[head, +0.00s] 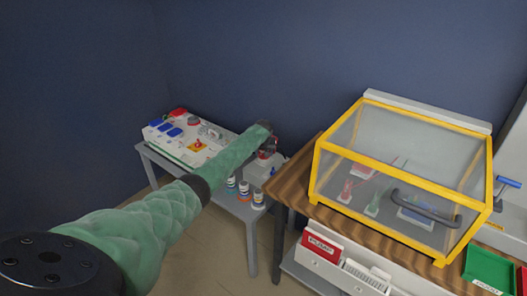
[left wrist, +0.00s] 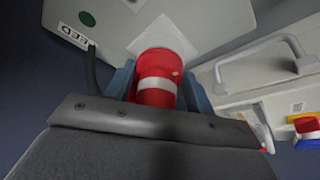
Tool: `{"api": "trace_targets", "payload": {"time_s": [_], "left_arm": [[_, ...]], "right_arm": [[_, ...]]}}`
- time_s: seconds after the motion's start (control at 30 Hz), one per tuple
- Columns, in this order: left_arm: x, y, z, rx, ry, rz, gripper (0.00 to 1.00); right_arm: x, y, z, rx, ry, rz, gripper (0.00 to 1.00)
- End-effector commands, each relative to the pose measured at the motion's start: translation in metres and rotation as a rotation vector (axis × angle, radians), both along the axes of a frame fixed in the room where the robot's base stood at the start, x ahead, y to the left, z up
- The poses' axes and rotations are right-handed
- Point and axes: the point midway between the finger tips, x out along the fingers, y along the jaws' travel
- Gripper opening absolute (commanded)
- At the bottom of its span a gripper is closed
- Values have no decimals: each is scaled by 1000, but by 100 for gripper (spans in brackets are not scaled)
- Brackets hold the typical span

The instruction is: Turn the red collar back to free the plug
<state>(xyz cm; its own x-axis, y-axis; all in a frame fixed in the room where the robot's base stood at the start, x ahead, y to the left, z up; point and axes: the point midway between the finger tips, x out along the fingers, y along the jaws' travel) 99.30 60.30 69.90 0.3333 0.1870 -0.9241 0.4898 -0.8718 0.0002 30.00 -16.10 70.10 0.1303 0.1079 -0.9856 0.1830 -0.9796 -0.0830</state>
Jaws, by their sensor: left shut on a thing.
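The red collar (left wrist: 157,92), with a white band round it, sits against a pale square plate (left wrist: 166,38) on a light grey box in the left wrist view. My left gripper (left wrist: 160,85) is shut on the collar, with one blue-grey finger on each side. In the head view my left arm in its green sleeve reaches to the grey table, and its gripper (head: 268,150) is at a small grey box (head: 262,172) at the table's right end. The collar is mostly hidden there. I cannot make out the plug. My right gripper is not in view.
On the grey table (head: 245,212) a white panel (head: 188,142) with blue covers lies left of my arm, and several small bottles (head: 244,190) stand in front. A wooden bench (head: 300,185) with a yellow-framed clear case (head: 400,170) stands right. A dark cable (left wrist: 94,72) runs beside the collar.

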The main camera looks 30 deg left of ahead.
Motion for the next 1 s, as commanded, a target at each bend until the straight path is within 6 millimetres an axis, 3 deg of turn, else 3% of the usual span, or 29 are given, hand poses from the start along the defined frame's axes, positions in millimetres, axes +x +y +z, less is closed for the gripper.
{"api": "trace_targets", "payload": {"time_s": [0.47,0.5,0.6,1.0], "left_arm": [[0,0,0,1,0,14,31],[0,0,0,1,0,14,58],[0,0,0,1,0,14,76],[-1,-1,5,1,-2,13,76]], "right_arm": [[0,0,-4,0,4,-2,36],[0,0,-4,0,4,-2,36],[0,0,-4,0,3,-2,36],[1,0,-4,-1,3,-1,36]]}}
